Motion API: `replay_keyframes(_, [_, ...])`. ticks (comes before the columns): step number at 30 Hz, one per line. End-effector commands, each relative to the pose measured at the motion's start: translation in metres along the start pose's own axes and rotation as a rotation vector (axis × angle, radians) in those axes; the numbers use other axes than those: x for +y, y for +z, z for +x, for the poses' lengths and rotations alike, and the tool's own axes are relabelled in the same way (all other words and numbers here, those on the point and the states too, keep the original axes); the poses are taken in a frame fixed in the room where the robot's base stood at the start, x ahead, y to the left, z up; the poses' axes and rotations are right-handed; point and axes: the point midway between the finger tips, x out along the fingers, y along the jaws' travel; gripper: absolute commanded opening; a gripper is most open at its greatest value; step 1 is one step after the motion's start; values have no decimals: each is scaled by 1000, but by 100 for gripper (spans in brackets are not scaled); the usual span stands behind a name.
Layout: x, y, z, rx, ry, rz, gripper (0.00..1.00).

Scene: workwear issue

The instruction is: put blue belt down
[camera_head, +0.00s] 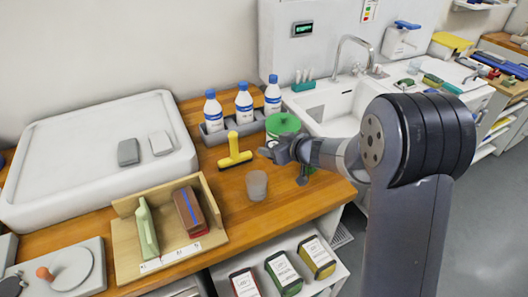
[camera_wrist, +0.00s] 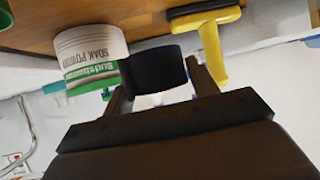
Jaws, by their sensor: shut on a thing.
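My gripper (camera_wrist: 158,82) is shut on a dark navy roll, which looks like the rolled blue belt (camera_wrist: 157,66), held between its two fingers in the wrist view. In the head view, my gripper (camera_head: 283,151) is above the wooden worktop, in front of the green-lidded tub and left of the sink. There the belt is hard to tell apart from the dark gripper. I cannot tell whether the belt touches the worktop.
A yellow squeegee (camera_head: 235,153), a grey cup (camera_head: 257,187) and a green-lidded soak powder tub (camera_head: 283,124) stand close by. White bottles (camera_head: 243,103) stand in a grey rack behind. A wooden tray (camera_head: 168,256) lies front left. Some bare worktop (camera_head: 300,203) is right of the cup.

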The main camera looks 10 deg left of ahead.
Motion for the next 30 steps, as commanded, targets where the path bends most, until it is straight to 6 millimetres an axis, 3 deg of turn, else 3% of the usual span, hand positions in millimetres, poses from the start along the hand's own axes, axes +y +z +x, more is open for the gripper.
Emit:
replay_keyframes(3, [0,17,9,-3,0,3,30])
replay_keyframes(16, [0,55,30,-1,0,2,30])
replay_keyframes(30, [0,60,34,1,1,-1,30])
